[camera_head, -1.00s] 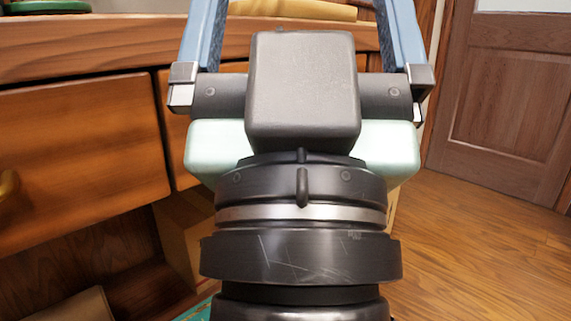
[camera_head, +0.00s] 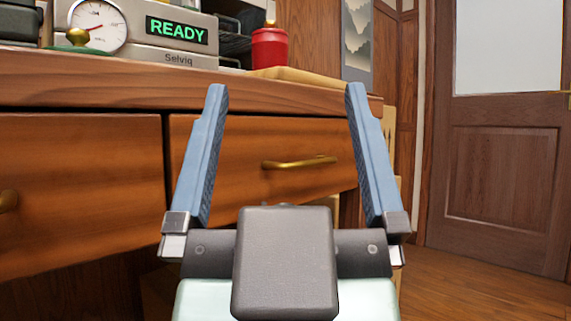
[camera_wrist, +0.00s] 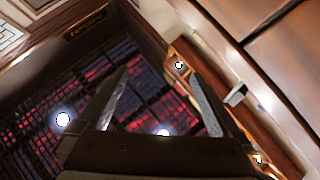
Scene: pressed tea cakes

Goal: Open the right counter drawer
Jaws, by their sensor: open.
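The right counter drawer (camera_head: 245,195) is a brown wooden front under the counter top, and it looks shut. Its brass bar handle (camera_head: 300,162) runs across the front and shows between my fingers in the head view. My gripper (camera_head: 286,90) is open and empty, with its two blue fingers spread wide on either side of the handle in the picture. Its distance to the drawer is hard to tell, and no touch shows. In the wrist view my open fingers (camera_wrist: 158,73) point at a dark panelled area with red and blue patches. I cannot make out the handle there.
A left drawer (camera_head: 85,190) with a brass handle (camera_head: 8,200) sits beside it. On the counter (camera_head: 110,82) stand a dial scale (camera_head: 98,25), a box reading READY (camera_head: 170,38) and a red canister (camera_head: 269,48). A wooden door (camera_head: 500,170) stands right, with open floor before it.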

